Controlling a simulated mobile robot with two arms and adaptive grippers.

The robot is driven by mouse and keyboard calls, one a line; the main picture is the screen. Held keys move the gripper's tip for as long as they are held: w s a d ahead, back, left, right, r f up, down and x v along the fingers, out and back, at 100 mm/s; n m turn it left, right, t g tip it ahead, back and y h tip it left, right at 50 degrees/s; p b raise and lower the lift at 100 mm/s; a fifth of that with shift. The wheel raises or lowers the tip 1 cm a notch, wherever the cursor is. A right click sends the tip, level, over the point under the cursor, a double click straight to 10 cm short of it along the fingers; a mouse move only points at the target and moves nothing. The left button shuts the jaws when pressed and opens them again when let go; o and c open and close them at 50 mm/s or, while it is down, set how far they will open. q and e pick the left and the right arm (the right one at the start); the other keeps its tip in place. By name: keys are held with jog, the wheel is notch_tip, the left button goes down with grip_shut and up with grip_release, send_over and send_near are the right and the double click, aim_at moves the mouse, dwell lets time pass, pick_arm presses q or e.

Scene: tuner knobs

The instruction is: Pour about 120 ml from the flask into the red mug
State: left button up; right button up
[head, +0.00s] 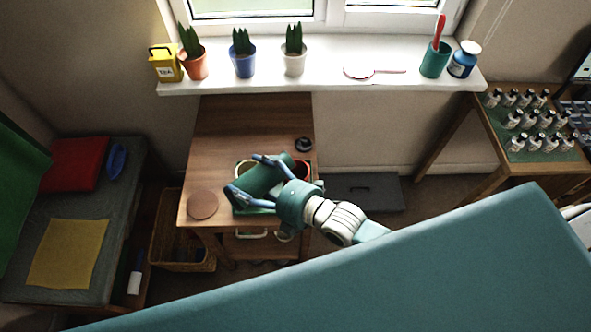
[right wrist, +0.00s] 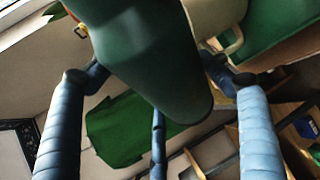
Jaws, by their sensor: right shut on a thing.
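The green flask (head: 262,176) is tilted well over, near horizontal, above the small wooden table. My right gripper (head: 247,175) is shut around it; the flask also fills the upper middle of the right wrist view (right wrist: 150,60), between the blue fingers. The red mug (head: 303,171) shows only in part, just right of the flask's upper right end and partly behind my gripper. I cannot see into the mug, nor any stream of liquid. A cream mug (head: 241,167) is partly hidden behind the flask; its handle shows in the right wrist view (right wrist: 235,42). My left gripper is out of view.
A green tray (head: 239,211) lies under the flask. A brown round mat (head: 202,205) and a small dark round thing (head: 304,144) lie on the wooden table (head: 235,120). Its far half is clear. Potted plants (head: 243,58) stand on the windowsill (head: 325,85) behind.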

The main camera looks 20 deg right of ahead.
jog(key=shift+w+d+r, duration=0.1)
jog(key=shift+d+r, duration=0.05)
jog(key=shift+r, duration=0.05)
jog(key=shift+a+m+y, duration=0.25)
jog(key=shift+m+y, duration=0.05)
jog(key=shift+s+a+b, duration=0.2)
jog(key=shift+a+b, duration=0.05)
jog(key=shift+b, duration=0.05)
jog(key=shift+a, duration=0.15)
dwell(0.4)
jog(key=shift+m+y+b, duration=0.3)
jog(key=shift+m+b, duration=0.1)
jog(key=shift+b, duration=0.1)
dwell(1.5)
jog(key=shift+r, duration=0.1)
